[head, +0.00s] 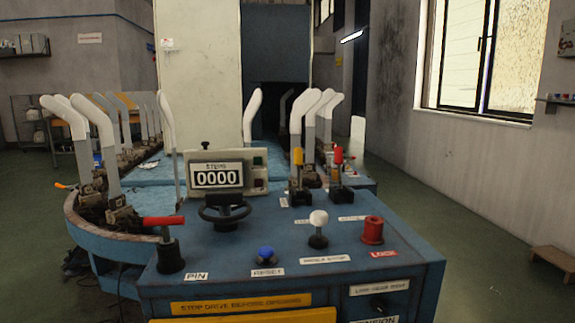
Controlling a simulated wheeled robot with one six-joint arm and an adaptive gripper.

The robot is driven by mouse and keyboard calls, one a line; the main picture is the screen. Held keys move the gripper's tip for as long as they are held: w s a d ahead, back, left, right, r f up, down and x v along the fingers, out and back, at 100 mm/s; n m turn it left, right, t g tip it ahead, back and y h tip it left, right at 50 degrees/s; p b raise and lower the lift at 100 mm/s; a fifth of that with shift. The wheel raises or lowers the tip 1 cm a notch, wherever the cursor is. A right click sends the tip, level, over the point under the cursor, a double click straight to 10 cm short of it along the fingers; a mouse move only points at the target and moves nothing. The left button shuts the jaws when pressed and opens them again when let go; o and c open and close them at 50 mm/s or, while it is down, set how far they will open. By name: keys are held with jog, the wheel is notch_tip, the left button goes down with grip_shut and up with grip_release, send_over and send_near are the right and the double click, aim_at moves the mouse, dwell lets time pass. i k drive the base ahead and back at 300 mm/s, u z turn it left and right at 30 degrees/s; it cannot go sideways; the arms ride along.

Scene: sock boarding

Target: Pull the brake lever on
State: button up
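No label that I can read says brake, so I cannot tell which lever it is. On the blue console (220,279), a lever with a red horizontal handle (163,221) stands on a black base at the left, behind a PIN label. A white ball-topped lever (319,219) stands upright near the middle. Behind it are a yellow-topped lever (298,161) and a red-topped lever (338,155), both upright on black bases. A red spool-shaped knob (372,230) sits at the right. My gripper is not in view.
A black handwheel (225,211) and a counter reading 0000 (217,178) stand at the console's back. A blue button (266,254) sits by the RESET label. White sock forms (97,126) ring the machine behind. A low wooden stool (555,262) stands right; floor between is clear.

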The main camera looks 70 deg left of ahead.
aim_at(339, 152)
jog(key=u, duration=1.9)
jog(key=k, duration=0.8)
jog(key=z, duration=0.6)
jog(key=k, duration=0.55)
jog(key=z, duration=0.3)
jog(key=i, duration=1.55)
jog(key=u, duration=1.15)
jog(key=i, duration=0.5)
jog(key=u, duration=0.4)
